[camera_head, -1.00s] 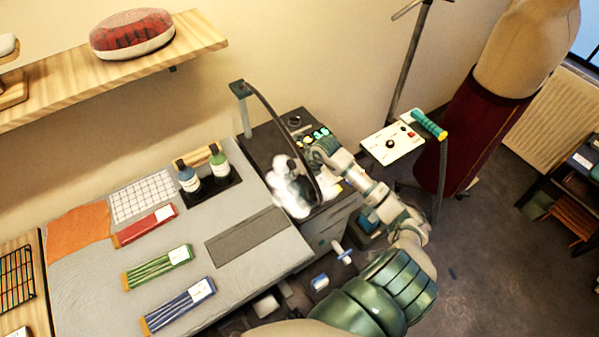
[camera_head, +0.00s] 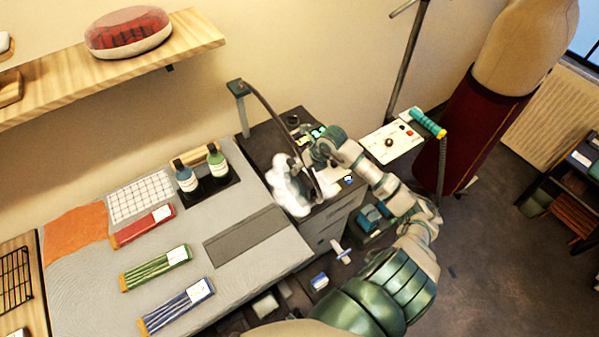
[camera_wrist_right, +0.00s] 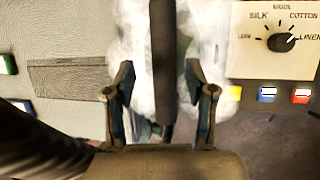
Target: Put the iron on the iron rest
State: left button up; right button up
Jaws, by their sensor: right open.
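White steam (camera_head: 288,186) covers most of the iron at the right end of the grey table, so its body is hard to make out. In the right wrist view, steam (camera_wrist_right: 135,40) surrounds a dark upright bar (camera_wrist_right: 163,60); I cannot tell whether this is the iron's handle or its hose. My right gripper (camera_wrist_right: 163,105) is open, with one finger on each side of this bar and no visible grip on it. In the head view my right gripper (camera_head: 313,160) is beside the steam, partly hidden. I cannot pick out the iron rest with certainty. My left gripper is not in view.
A dark hose (camera_head: 262,100) arcs from a post (camera_head: 242,108) into the steam. A white control panel (camera_head: 388,143) and a teal handle (camera_head: 428,123) are to the right.

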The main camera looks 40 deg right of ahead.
jog(key=b+v, duration=0.1)
jog(key=v, duration=0.6)
jog(key=shift+d, duration=0.2)
